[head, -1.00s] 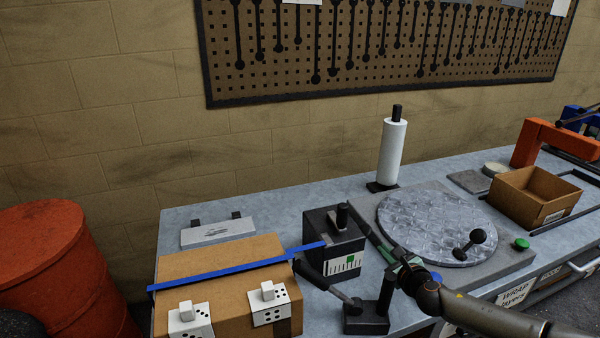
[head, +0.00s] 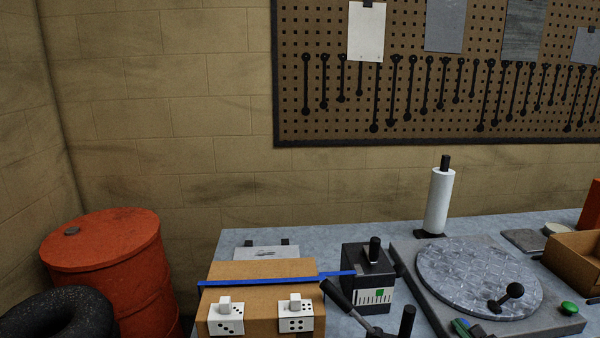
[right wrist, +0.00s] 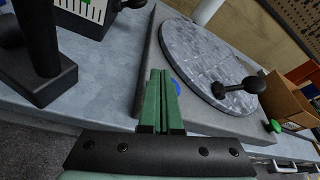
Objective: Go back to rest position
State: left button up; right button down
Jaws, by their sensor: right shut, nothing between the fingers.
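My left gripper is in neither view.
A red drum (head: 103,243) and tyre (head: 62,318) are at the left.

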jog(key=s+a+f+m+g+y, duration=0.2)
jog(key=s+a+f+m, duration=0.55)
jog(key=a+m, duration=0.2)
jog(key=s+a+f+m+g+y, duration=0.1)
jog(key=s+a+f+m+y, duration=0.1)
jog(key=s+a+f+m, duration=0.6)
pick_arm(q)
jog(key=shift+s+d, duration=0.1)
pick_arm(e)
jog(key=s+a+m+g, duration=0.2)
jog(key=s+a+m, duration=0.1)
jog(key=s+m, duration=1.4)
jog(key=m, duration=0.3)
jog(key=shift+s+f+m+h, duration=0.15)
jog(key=shift+f+m+h, duration=0.2)
jog(key=shift+f+h, duration=0.05)
